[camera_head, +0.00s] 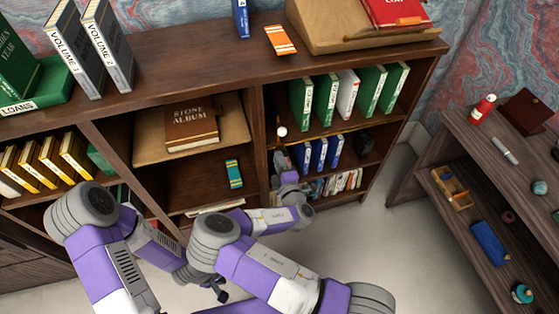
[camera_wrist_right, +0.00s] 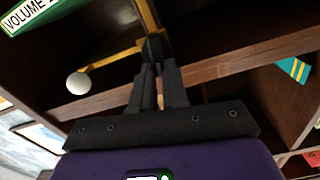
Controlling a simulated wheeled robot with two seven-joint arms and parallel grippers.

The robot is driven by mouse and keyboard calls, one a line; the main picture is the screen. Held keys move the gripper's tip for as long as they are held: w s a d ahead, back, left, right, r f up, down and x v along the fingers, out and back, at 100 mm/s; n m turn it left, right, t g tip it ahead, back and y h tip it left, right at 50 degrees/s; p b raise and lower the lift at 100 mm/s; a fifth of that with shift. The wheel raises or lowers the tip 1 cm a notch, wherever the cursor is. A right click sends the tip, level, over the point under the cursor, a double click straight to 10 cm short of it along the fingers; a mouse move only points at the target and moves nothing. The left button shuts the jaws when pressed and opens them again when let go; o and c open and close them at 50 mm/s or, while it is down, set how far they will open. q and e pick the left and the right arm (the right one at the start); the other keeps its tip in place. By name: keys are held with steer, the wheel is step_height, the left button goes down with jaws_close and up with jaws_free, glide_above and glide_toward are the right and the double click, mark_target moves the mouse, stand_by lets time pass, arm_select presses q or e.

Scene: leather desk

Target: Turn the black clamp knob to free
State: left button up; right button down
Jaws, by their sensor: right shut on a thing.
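In the right wrist view, the black clamp knob (camera_wrist_right: 152,48) sits on a brass rail, between the tips of my right gripper (camera_wrist_right: 154,72). The fingers are shut on it. A brass arm runs left from the clamp to a white ball (camera_wrist_right: 78,83). In the head view, the white ball (camera_head: 282,131) shows at the left of the bookcase's right bay, just above my right gripper (camera_head: 279,158). The knob is too small or hidden to make out there. My left gripper (camera_head: 219,291) is low in the middle, away from the shelves; its finger state is unclear.
The wooden bookcase (camera_head: 262,100) surrounds the right gripper, with an upright divider close to its left. Blue books (camera_head: 319,153) stand close to its right, and green and white books (camera_head: 328,95) above. A side shelf (camera_head: 450,150) stands at the right. Floor is free between.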

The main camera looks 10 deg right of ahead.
steer(key=c, duration=1.1)
jaws_free()
steer(key=shift+c, duration=0.2)
steer(key=s+p, duration=0.1)
steer(key=s, duration=0.6)
steer(key=shift+s+d, duration=0.15)
steer(key=shift+s, duration=0.15)
